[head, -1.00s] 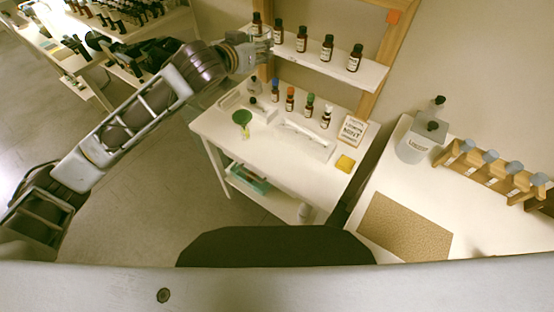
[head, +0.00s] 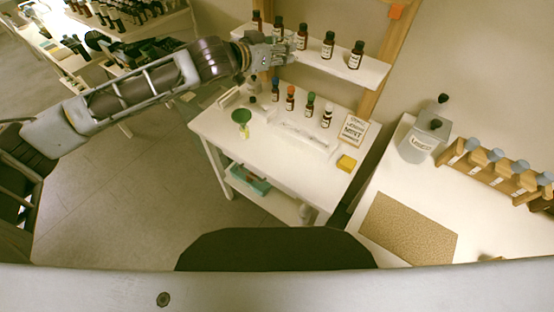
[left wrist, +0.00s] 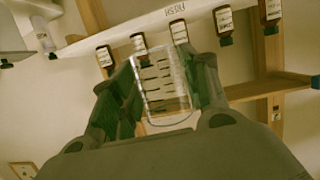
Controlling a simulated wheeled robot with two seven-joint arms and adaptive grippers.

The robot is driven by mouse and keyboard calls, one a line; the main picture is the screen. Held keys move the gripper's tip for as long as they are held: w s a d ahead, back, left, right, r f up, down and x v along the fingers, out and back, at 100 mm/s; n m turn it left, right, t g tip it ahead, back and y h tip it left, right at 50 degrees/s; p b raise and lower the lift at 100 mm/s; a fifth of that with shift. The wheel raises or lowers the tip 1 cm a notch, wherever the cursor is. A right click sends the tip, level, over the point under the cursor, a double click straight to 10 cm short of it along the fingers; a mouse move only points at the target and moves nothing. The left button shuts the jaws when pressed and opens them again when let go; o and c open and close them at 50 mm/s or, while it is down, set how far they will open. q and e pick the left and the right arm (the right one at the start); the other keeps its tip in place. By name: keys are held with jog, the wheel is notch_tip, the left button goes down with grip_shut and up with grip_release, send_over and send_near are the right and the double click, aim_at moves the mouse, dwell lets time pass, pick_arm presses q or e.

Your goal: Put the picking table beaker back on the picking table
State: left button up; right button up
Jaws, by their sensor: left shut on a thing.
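In the left wrist view, a clear beaker (left wrist: 162,82) with dark graduation marks sits between the fingers of my left gripper (left wrist: 160,85), which is shut on it. In the head view my left gripper (head: 284,53) is in front of the upper shelf's left part, above the back of the white picking table (head: 268,160). I cannot make out the beaker clearly there. My right gripper is not in view.
Brown bottles (head: 328,46) stand on the upper shelf (head: 340,69). The table's front is mostly clear.

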pick_arm(q)
jog(key=s+a+f+m+g+h, duration=0.1)
jog(key=s+f, duration=0.3)
jog(key=f, duration=0.8)
jog(key=s+f+m+g+h+b, duration=0.1)
jog(key=s+f+m+g+h, duration=0.2)
jog(key=f, duration=1)
jog(key=shift+s+a+m+g, duration=0.4)
jog(key=shift+s+m+g, duration=0.3)
jog(key=shift+m, duration=0.1)
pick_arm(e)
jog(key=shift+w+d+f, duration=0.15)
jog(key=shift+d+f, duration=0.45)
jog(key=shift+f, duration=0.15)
pick_arm(q)
jog(key=shift+f, duration=0.1)
jog(key=shift+f, duration=0.1)
notch_tip(320, 180, down, 5)
jog(key=shift+f+b, duration=0.1)
jog(key=shift+b, duration=0.5)
jog(key=shift+f, duration=0.4)
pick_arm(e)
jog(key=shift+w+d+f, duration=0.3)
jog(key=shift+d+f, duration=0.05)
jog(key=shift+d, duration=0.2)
